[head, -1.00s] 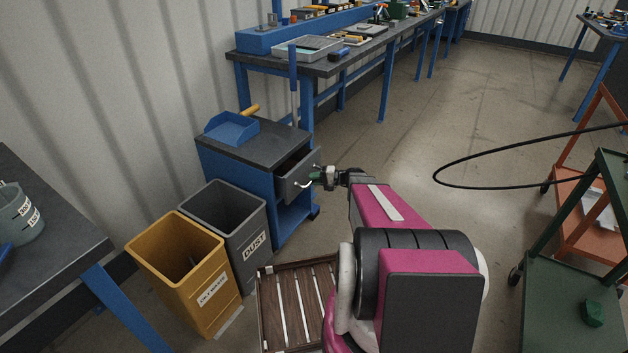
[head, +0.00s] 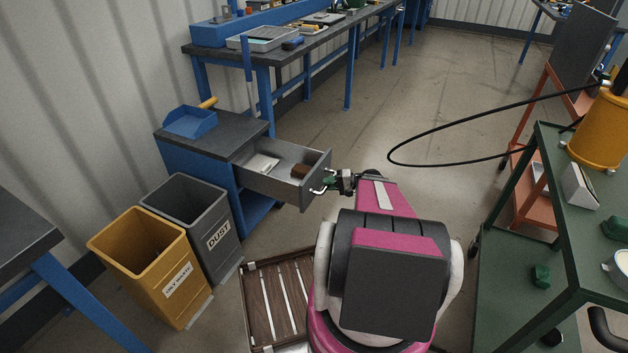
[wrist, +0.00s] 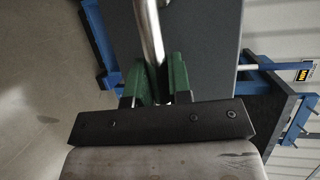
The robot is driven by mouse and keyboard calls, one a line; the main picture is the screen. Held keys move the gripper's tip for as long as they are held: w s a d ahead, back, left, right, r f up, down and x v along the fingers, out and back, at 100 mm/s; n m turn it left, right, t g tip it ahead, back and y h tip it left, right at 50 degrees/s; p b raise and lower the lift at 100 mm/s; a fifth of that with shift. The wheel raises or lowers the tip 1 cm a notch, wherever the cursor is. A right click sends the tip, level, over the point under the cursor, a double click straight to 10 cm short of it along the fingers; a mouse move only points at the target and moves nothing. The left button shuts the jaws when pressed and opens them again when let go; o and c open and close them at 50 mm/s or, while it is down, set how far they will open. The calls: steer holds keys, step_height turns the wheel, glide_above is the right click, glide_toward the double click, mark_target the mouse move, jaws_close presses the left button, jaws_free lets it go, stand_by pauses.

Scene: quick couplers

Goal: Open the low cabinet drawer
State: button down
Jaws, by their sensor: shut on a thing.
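The low blue cabinet (head: 195,160) stands against the wall, with a dark top. Its grey drawer (head: 307,182) is pulled well out toward my arm. A white item (head: 262,163) and a brown block (head: 300,171) lie inside it. My gripper (head: 330,182) is at the drawer front, its green fingers shut on the metal bar handle (head: 317,190). In the wrist view the handle (wrist: 152,35) runs between the green fingers (wrist: 157,82), with the grey drawer front (wrist: 205,50) behind. The fingers partly hide the handle.
A blue dustpan (head: 190,121) rests on the cabinet top. A grey dust bin (head: 208,235) and a yellow bin (head: 165,280) stand in front of the cabinet. A slatted wooden platform (head: 262,306) lies beside my base. A green cart (head: 510,290) stands at right.

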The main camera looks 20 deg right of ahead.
steer(key=shift+s+d, duration=1.65)
steer(key=shift+d, duration=0.1)
steer(key=c, duration=1.1)
jaws_free()
steer(key=shift+d, duration=0.1)
steer(key=v, duration=1)
steer(key=shift+s+d+r, duration=0.1)
steer(key=shift+d, duration=0.15)
